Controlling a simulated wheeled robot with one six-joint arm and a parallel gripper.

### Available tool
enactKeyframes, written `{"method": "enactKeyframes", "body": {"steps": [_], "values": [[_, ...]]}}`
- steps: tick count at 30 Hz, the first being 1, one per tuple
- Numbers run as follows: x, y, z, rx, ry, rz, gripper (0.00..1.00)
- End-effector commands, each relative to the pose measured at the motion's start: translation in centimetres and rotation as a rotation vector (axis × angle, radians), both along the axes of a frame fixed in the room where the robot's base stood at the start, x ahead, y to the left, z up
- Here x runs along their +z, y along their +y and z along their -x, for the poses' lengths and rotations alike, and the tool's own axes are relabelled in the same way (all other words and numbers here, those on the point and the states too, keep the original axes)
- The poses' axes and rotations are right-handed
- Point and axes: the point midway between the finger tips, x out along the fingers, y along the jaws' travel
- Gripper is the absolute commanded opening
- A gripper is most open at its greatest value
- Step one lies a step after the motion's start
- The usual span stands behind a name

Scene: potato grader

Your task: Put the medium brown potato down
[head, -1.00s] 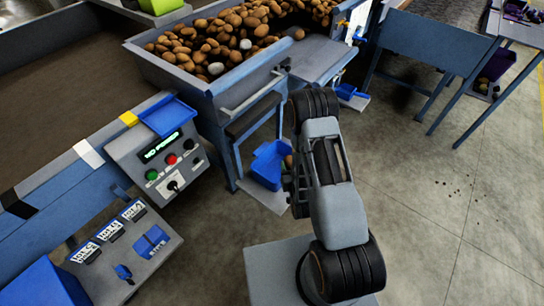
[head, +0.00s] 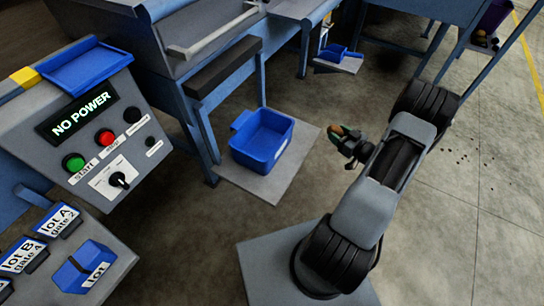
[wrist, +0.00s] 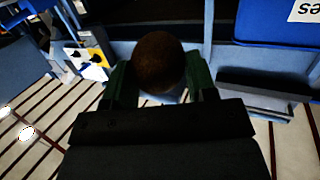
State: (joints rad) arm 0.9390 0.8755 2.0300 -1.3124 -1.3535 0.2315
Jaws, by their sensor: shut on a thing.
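The medium brown potato (wrist: 159,60) sits between the green fingers of my gripper (wrist: 158,82) in the wrist view. My gripper is shut on it. In the head view my gripper (head: 346,142) is small, and the potato (head: 337,130) shows only partly at its tips. They are held above the floor, to the right of a blue bin (head: 234,155) and apart from it. I cannot tell their exact height.
The blue bin stands on a grey plate (head: 285,175) under a machine. A control panel (head: 150,165) reading "NO POWER" is at left, with a blue tray (head: 85,68) above it. A smaller blue bin (head: 333,52) is farther back.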

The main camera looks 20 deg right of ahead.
Motion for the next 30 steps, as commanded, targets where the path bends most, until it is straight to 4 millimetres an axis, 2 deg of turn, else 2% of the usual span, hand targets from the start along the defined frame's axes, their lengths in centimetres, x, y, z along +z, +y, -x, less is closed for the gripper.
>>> {"method": "enactKeyframes", "body": {"steps": [1, 6, 11, 14, 24, 30], "values": [[-1.0, -0.3, 0.5, 0.045, -0.001, 0.001, 0.27], [-2.1, 0.1, 1.7, 0.186, 0.0, -0.001, 0.27], [-2.6, 1.1, 1.5, 0.256, 0.001, -0.003, 0.27], [-2.8, 2.5, 0.0, 0.272, 0.0, -0.002, 0.27], [-2.9, 7.1, -6.9, 0.27, -0.002, -0.002, 0.27], [-2.7, 8.4, -9.0, 0.267, -0.002, -0.002, 0.27]]}}
